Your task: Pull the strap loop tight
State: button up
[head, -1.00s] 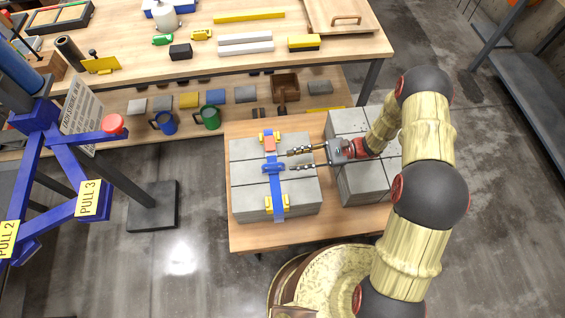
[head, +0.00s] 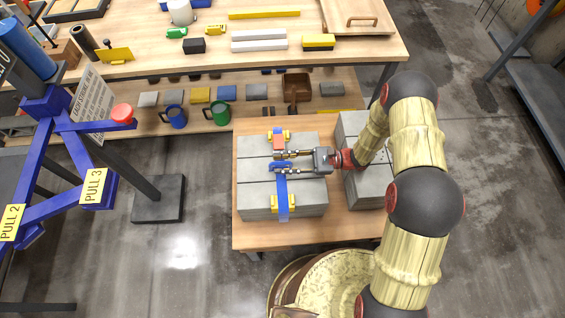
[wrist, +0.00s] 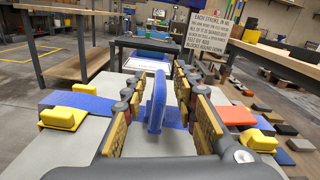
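A blue strap (head: 283,187) runs over a stack of grey blocks (head: 248,172). It passes yellow corner pieces (head: 282,206) and an orange buckle (head: 279,143). In the wrist view the strap (wrist: 88,102) lies flat, with the orange buckle (wrist: 237,116) to the right. The blue strap loop (wrist: 157,103) stands up from it. My gripper (wrist: 160,112) is open, with one finger on each side of the loop and a visible gap to each. In the head view my gripper (head: 276,163) reaches over the strap from the right and partly hides the loop.
A second grey block stack (head: 365,188) stands under my arm on the same wooden table (head: 300,236). A long workbench (head: 205,72) with tools is behind. A blue frame with PULL labels (head: 95,187) stands at left.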

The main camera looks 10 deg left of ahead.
jog(key=shift+c, duration=0.2)
grip_shut()
dwell(0.7)
